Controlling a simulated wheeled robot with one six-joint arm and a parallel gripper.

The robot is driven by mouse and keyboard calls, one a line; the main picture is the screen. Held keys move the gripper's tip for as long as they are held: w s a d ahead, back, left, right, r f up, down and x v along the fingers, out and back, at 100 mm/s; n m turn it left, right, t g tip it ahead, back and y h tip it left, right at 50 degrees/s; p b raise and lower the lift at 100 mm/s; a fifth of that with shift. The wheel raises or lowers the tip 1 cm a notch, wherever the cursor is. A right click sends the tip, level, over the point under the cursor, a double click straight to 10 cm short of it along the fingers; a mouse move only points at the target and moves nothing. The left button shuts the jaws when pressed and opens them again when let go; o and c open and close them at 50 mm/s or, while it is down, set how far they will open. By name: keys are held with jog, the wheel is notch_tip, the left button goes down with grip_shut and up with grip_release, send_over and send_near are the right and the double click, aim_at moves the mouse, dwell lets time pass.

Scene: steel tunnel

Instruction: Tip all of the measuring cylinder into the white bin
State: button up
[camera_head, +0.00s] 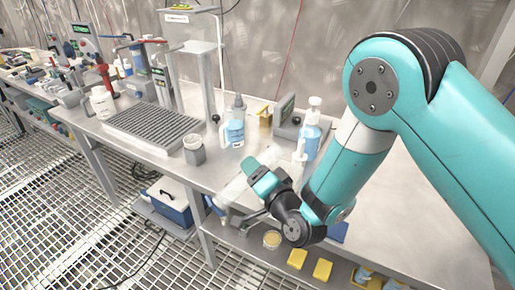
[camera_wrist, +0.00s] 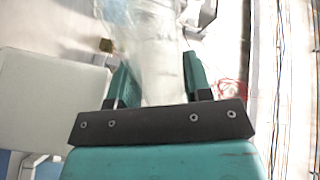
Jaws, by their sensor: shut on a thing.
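My gripper (camera_head: 257,188) is shut on a clear, translucent measuring cylinder (camera_head: 234,189). The cylinder is held tilted at the bench's front edge, and its lower left end reaches past that edge. In the wrist view the cylinder (camera_wrist: 158,60) runs up between the two teal fingers (camera_wrist: 155,85), with a pale bluish area at its top left. I cannot tell how much it contains. I cannot make out a white bin for certain in either view. A pale grey, flat shape (camera_wrist: 45,105) lies left of the gripper in the wrist view, and I cannot tell what it is.
On the steel bench stand a grey jar (camera_head: 194,151), a blue-labelled bottle (camera_head: 233,130), a pump bottle (camera_head: 310,130) and a grey ribbed tray (camera_head: 152,130). A blue and white cooler (camera_head: 170,203) sits below.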

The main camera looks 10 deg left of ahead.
aim_at(260, 162)
jog(key=r+n, duration=0.1)
jog(key=r+n+p, duration=0.1)
jog(key=r, duration=0.1)
jog(key=shift+w+d+n, duration=0.35)
jog(key=shift+n, duration=0.05)
jog(key=shift+w+d+r+n+p, duration=0.15)
jog(key=shift+d+r+n+p, duration=0.05)
jog(key=shift+r+n, duration=0.55)
jog(key=shift+w+d+r+n+p, duration=0.2)
jog(key=shift+r+n, duration=0.3)
jog(key=shift+n, duration=0.35)
